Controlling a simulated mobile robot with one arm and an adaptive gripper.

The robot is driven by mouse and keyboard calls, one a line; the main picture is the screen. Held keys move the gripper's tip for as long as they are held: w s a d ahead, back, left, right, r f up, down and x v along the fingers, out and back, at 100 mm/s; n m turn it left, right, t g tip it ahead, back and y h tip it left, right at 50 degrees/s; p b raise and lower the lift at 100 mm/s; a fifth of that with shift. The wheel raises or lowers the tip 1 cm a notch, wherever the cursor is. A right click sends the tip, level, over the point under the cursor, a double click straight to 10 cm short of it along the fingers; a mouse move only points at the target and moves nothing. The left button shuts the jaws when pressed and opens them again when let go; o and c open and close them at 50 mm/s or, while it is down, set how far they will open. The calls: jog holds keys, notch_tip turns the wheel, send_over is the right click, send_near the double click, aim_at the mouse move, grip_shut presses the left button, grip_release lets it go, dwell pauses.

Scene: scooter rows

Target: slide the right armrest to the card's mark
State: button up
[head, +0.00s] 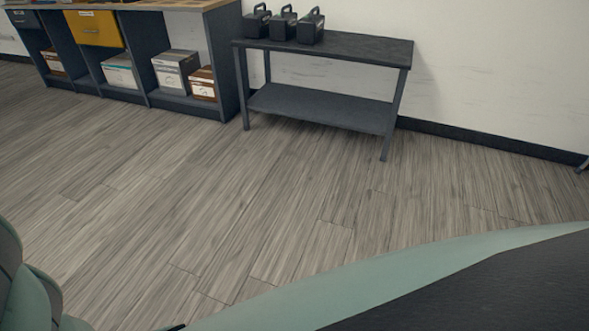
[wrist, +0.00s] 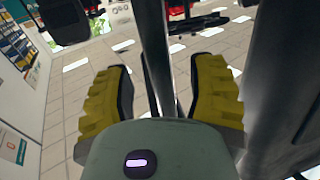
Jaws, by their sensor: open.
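My gripper (wrist: 166,75) shows in the wrist view with two yellow ribbed fingers spread wide apart. A dark upright bar (wrist: 155,45) runs between the fingers from the top of the picture; I cannot tell whether it touches either one. A black pad-like part (wrist: 64,20) is at the upper left, beyond the left finger. I cannot tell whether it is an armrest. A large dark grey post (wrist: 285,75) fills the right side, close to the right finger. I cannot make out the right armrest or the card's mark in either view.
In the head view, a dark metal bench (head: 330,45) with three black handled boxes (head: 283,25) stands against the wall. A shelf unit (head: 222,60) with cartons is left of it. The wood floor (head: 220,190) is clear.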

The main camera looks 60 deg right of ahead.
jog(key=shift+x, duration=1.2)
grip_shut()
